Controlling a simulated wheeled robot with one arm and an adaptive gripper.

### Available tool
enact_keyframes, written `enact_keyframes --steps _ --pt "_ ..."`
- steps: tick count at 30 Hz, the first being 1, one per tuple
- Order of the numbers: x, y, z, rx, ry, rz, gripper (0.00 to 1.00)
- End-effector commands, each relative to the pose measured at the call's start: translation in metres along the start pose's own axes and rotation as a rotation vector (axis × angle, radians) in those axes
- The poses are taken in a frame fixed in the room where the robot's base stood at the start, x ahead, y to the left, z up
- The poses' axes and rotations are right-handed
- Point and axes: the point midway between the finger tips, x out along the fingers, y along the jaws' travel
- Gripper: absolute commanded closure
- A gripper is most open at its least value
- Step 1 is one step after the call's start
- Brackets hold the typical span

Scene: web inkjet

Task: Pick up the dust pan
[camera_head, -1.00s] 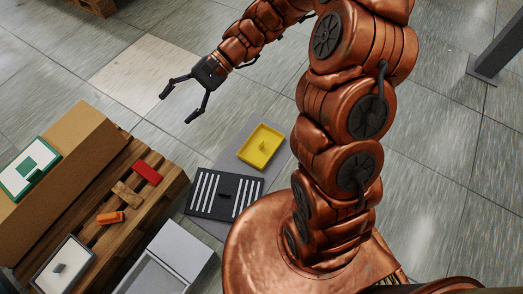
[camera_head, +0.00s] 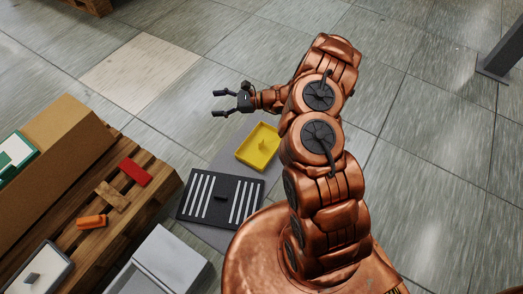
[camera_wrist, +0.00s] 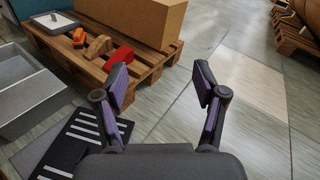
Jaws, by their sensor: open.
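No thing is clearly recognisable as a dust pan. A shallow yellow tray (camera_head: 252,157) with raised sides and a small upright knob lies on a grey mat (camera_head: 228,150) in the head view. A black panel with white stripes (camera_head: 192,200) and a dark handle lies in front of it; part of the panel also shows in the wrist view (camera_wrist: 88,133). My gripper (camera_head: 218,103) is open and empty, left of and beyond the yellow tray, pointing left. In the wrist view its fingers (camera_wrist: 160,82) are spread, with only floor and pallet beyond. The yellow tray is outside that view.
A wooden pallet (camera_head: 152,195) at the left bears a cardboard box (camera_head: 62,135), red (camera_head: 136,172), brown (camera_head: 112,196) and orange (camera_head: 91,222) pieces, and framed panels. A grey bin (camera_head: 170,262) stands in front.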

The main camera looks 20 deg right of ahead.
Motion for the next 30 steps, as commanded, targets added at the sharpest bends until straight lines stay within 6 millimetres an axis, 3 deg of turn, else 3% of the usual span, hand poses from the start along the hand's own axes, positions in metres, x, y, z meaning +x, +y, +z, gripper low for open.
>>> enact_keyframes --steps 1,3,10,18,24,30 --pt "-0.008 -0.001 -0.034 0.028 0.016 -0.038 0.29" --pt "-0.02 -0.003 -0.068 0.066 0.036 -0.088 0.29" --pt "-0.07 -0.002 -0.18 0.171 0.115 -0.253 0.29" --pt "-0.142 0.019 -0.299 0.272 0.228 -0.428 0.29" --pt "-0.182 0.034 -0.35 0.309 0.29 -0.506 0.29" --pt "-0.193 0.038 -0.366 0.321 0.311 -0.531 0.29"
